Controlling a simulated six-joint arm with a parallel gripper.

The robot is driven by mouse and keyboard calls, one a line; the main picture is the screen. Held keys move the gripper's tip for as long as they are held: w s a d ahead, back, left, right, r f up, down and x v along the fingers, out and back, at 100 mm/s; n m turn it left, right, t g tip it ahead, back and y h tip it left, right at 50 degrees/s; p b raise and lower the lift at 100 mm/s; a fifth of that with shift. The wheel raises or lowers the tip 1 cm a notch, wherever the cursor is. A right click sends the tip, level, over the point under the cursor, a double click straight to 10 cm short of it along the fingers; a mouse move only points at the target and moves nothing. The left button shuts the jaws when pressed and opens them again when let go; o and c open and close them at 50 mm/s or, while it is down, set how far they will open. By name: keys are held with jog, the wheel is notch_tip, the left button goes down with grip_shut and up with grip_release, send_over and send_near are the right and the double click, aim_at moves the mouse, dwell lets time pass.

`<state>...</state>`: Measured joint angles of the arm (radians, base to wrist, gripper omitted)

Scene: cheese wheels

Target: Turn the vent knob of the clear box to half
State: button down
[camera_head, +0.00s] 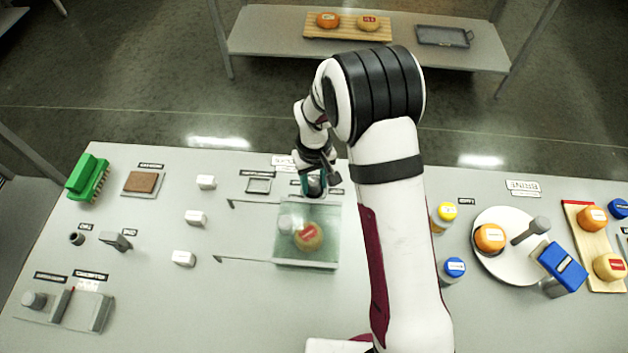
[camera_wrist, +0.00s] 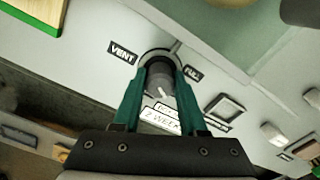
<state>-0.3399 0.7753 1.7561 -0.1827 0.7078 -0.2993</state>
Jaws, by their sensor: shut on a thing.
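The clear box (camera_head: 296,258) stands on the table with an orange cheese wheel (camera_head: 308,236) and a small white item (camera_head: 286,224) inside. The grey vent knob (camera_wrist: 160,80) sits on a panel in the wrist view, with a "VENT" label (camera_wrist: 122,50) and a "FULL" label (camera_wrist: 193,72) on either side of it. My gripper (camera_wrist: 160,92) has its two green fingers shut on the knob, one on each side. In the head view my gripper (camera_head: 314,186) is at the box's far edge, and the knob is largely hidden there. A pale pointer mark shows on the knob; its exact setting is hard to tell.
Several white blocks (camera_head: 196,218) stand left of the box. A green brush (camera_head: 88,177) lies at far left. Yellow-capped (camera_head: 444,214) and blue-capped (camera_head: 454,268) jars and a white plate (camera_head: 490,268) with a cheese stand to the right of my arm.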

aim_at(314, 183)
dwell(0.3)
jog(key=shift+c, duration=2.2)
grip_release()
notch_tip(314, 183, up, 16)
jog(key=shift+s, duration=0.1)
